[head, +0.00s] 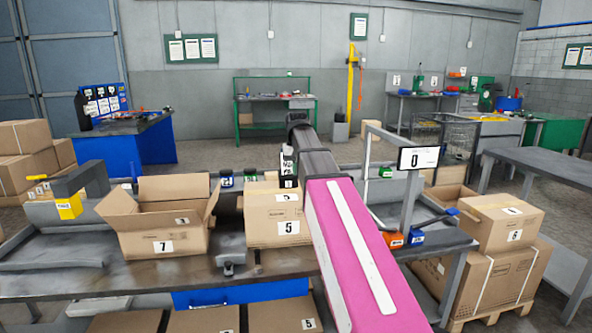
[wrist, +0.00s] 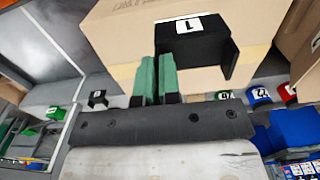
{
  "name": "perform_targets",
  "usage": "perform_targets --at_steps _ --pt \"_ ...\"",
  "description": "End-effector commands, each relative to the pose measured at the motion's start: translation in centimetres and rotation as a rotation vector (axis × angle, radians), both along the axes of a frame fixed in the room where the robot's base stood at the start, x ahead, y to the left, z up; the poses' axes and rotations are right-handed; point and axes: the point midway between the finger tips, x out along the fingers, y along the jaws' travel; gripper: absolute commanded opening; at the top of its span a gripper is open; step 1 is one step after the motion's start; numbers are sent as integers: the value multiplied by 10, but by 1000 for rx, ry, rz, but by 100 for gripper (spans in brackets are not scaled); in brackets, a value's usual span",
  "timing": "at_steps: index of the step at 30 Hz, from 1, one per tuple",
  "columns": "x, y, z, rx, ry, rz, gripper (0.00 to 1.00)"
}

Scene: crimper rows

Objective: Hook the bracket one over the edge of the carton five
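Bracket one (wrist: 205,32) is a black, bent piece with a white label "1" in the wrist view. My gripper (wrist: 156,70) has its two green fingers close together on a dark part of the bracket. The cardboard carton (wrist: 115,45) lies right behind the bracket, which overlaps its edge. In the head view, carton five (head: 270,232) stands on the table with a "5" on its front, and the bracket (head: 289,183) shows small and black at its top, below my wrist. My arm hides the carton's right side. Whether the bracket touches the carton, I cannot tell.
Open carton seven (head: 150,243) stands left of carton five on the grey table (head: 235,265). Carton six (head: 505,225) is stacked at right.

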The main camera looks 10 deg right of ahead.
Motion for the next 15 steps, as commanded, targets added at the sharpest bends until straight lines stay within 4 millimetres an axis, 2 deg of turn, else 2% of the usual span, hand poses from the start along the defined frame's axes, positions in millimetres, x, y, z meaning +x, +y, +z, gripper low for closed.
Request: perform_targets --at_steps 8,15 --pt "0 0 -6 0 1 0 0" --pt "0 0 -20 0 0 0 0"
